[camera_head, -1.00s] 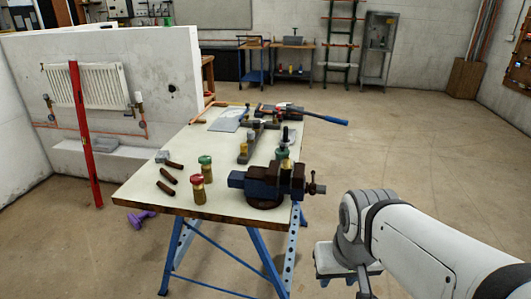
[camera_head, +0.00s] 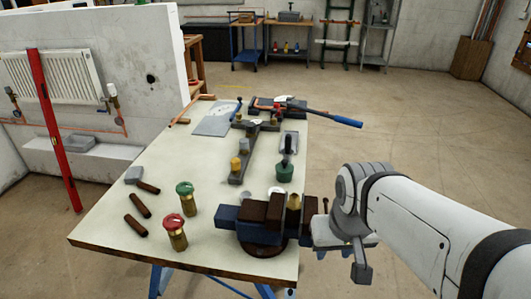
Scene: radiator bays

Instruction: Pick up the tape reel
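I cannot make out the tape reel for certain. Two small pale round things lie on the bench behind the vise, one at the left (camera_head: 248,194) and one at the right (camera_head: 277,191); they are partly hidden and too small to name. The workbench (camera_head: 110,226) has a pale top. My gripper (camera_head: 350,258) is at the end of my white arm, right of the bench's front right corner and apart from the pale things. Its fingers are not clear enough to tell open from shut.
A blue and brown vise (camera_head: 262,236) stands at the front right edge. Red-capped (camera_head: 175,232) and green-capped (camera_head: 187,198) brass fittings stand left of it. A blue-handled tool (camera_head: 333,119) overhangs the back right. Floor right of the bench is clear.

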